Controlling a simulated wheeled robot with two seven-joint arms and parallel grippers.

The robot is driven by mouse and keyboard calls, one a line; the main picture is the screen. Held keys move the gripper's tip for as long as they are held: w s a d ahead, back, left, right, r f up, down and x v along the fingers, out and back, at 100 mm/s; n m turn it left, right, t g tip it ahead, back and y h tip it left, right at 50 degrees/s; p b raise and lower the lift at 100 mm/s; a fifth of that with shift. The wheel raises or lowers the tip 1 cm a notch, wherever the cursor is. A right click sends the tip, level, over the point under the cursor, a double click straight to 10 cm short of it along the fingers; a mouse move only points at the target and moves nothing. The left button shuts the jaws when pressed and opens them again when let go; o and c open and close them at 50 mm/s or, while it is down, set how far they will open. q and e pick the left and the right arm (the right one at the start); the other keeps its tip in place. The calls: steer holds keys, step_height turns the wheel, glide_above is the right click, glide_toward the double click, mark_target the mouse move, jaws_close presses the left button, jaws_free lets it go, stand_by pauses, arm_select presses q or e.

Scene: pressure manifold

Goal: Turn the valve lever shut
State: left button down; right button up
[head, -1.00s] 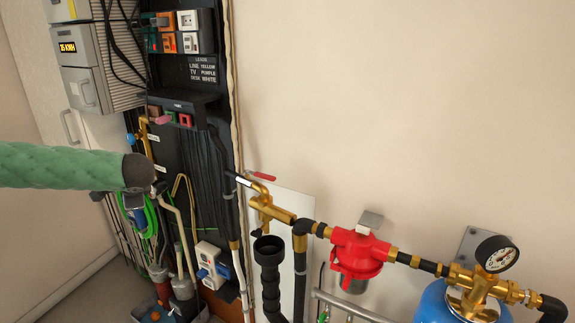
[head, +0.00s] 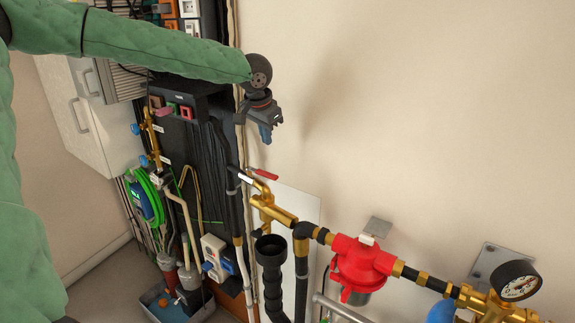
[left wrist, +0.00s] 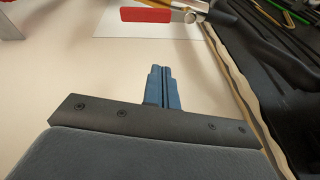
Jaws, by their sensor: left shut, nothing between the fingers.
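The valve lever (head: 262,173) has a red handle and sits on top of the brass valve (head: 268,206) in the head view. The lever's red handle also shows at the top of the left wrist view (left wrist: 146,15), beyond my fingertips. My left gripper (head: 266,136) is above the lever in the head view, pointing down, apart from it. Its blue fingers (left wrist: 163,88) are closed together with nothing between them. My right gripper is in neither view.
A red regulator (head: 362,262) and a pressure gauge (head: 517,281) continue the pipe line to the right. A black cabinet with cables (head: 200,150) stands on the left. A black drain pipe (head: 271,270) stands below the valve. The wall above the pipes is bare.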

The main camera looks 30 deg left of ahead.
mark_target(261, 173)
arm_select(q)
steer(key=w+f+p, duration=0.1)
steer(key=f, duration=0.2)
steer(key=w+d+f+n+p, duration=0.1)
steer(key=f, duration=0.1)
steer(key=w+d+f+n+h+p, duration=0.1)
steer(key=f, duration=0.2)
steer(key=shift+w+f, duration=0.15)
steer(key=shift+f, duration=0.15)
steer(key=shift+f+p, duration=0.25)
steer(key=shift+p, duration=0.15)
steer(key=shift+s+a+p, duration=0.15)
steer(key=shift+s+p, duration=0.85)
steer(key=shift+s, duration=0.9)
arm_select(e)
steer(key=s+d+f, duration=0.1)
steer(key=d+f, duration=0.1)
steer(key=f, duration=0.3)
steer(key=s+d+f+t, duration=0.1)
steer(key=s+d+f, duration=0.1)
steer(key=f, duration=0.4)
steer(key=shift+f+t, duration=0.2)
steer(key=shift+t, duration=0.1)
arm_select(q)
steer(key=shift+s, duration=0.1)
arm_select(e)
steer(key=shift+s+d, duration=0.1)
